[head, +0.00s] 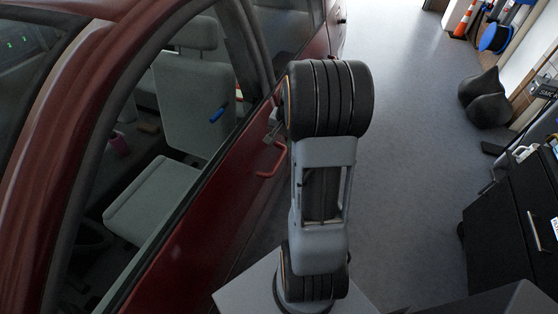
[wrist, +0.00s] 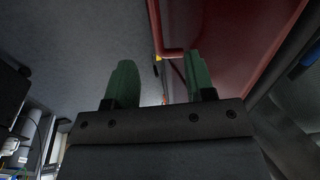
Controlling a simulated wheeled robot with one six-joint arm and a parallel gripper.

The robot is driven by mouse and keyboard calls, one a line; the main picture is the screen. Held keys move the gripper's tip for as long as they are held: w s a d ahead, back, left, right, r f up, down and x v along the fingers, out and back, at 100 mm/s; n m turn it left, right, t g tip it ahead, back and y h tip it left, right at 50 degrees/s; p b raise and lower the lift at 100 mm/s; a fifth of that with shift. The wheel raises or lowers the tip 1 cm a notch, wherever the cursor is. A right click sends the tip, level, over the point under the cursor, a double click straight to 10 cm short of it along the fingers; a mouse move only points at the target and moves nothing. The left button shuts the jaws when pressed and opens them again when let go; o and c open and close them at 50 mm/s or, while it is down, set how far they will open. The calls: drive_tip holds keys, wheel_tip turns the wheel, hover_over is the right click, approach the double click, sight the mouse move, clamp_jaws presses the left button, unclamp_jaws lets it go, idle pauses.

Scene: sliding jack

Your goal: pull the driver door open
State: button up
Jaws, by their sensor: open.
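The driver door (head: 225,200) is dark red and looks shut, flush with the car body. Its red bar handle (head: 270,165) stands out from the panel, just left of my arm. My gripper (head: 273,130) is mostly hidden behind my arm in the head view, with a small part showing just above the handle. In the wrist view my gripper (wrist: 160,85) has its two green fingers spread apart, with nothing held. The handle (wrist: 172,53) shows beyond and between the fingertips, nearer the right one. The door panel (wrist: 235,40) fills the upper right there. I cannot tell whether a finger touches the handle.
A dark cabinet (head: 505,225) stands at the right. Black rounded objects (head: 484,98) lie on the floor near the right wall, and an orange cone (head: 465,20) stands farther back. The grey floor (head: 410,150) between car and cabinet is clear.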

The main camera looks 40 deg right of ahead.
sight(278, 162)
drive_tip(key=shift+m, duration=0.4)
drive_tip(key=f, duration=0.5)
drive_tip(key=w+f, duration=0.1)
drive_tip(key=f, duration=0.4)
drive_tip(key=w+f, duration=0.1)
drive_tip(key=f, duration=0.4)
drive_tip(key=shift+w+d+p, duration=0.25)
drive_tip(key=shift+p, duration=0.05)
drive_tip(key=shift+r, duration=0.1)
clamp_jaws()
